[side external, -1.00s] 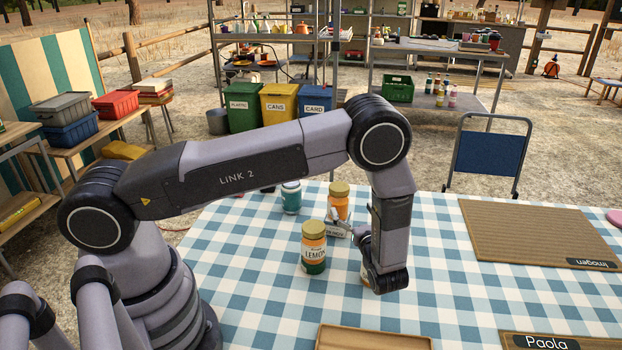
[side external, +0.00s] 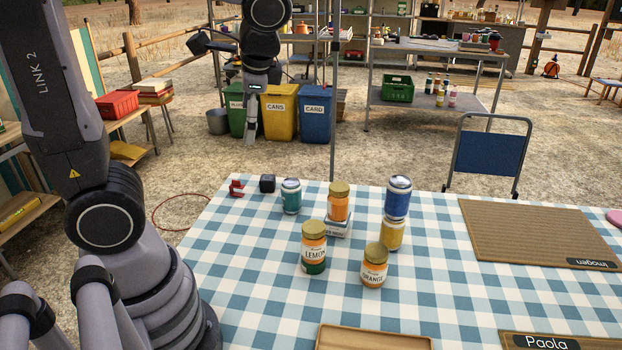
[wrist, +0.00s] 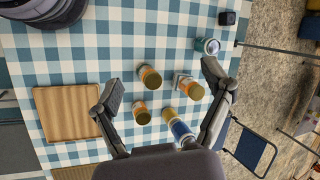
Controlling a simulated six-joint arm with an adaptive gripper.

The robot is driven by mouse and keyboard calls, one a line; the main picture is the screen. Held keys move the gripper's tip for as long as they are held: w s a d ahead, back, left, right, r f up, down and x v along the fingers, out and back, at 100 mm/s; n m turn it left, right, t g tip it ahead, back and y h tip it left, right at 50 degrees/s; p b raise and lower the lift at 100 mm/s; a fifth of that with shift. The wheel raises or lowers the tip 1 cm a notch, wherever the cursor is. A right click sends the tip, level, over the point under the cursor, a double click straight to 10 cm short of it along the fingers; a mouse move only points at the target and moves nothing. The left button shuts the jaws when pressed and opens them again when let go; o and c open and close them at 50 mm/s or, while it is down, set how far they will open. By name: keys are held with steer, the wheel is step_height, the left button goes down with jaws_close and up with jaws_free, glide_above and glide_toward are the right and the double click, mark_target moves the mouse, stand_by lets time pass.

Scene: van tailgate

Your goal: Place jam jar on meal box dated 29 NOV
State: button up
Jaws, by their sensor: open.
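A jam jar (side external: 339,203) with a gold lid and orange contents stands upright on a small white meal box (side external: 337,228). The box's label ends in "NOV"; I cannot read the day number for sure. In the wrist view, this jar (wrist: 192,90) also sits over the box. A LEMON jar (side external: 314,243) and an ORANGE jar (side external: 375,268) stand nearby on the checked cloth. My gripper (wrist: 163,80) is open and empty in the wrist view, high above the table and apart from the jars.
A blue can (side external: 397,198) stands on a yellow can (side external: 392,235) right of the box. A teal can (side external: 291,196), a dark cube (side external: 267,183) and a red item (side external: 237,188) lie at the back left. A wooden tray (side external: 374,340) is at the front.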

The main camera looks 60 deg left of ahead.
steer(key=s+d+r+n+t+h, duration=0.4)
steer(key=s+t, duration=0.1)
steer(key=s, duration=0.3)
steer(key=shift+n+t+h, duration=0.4)
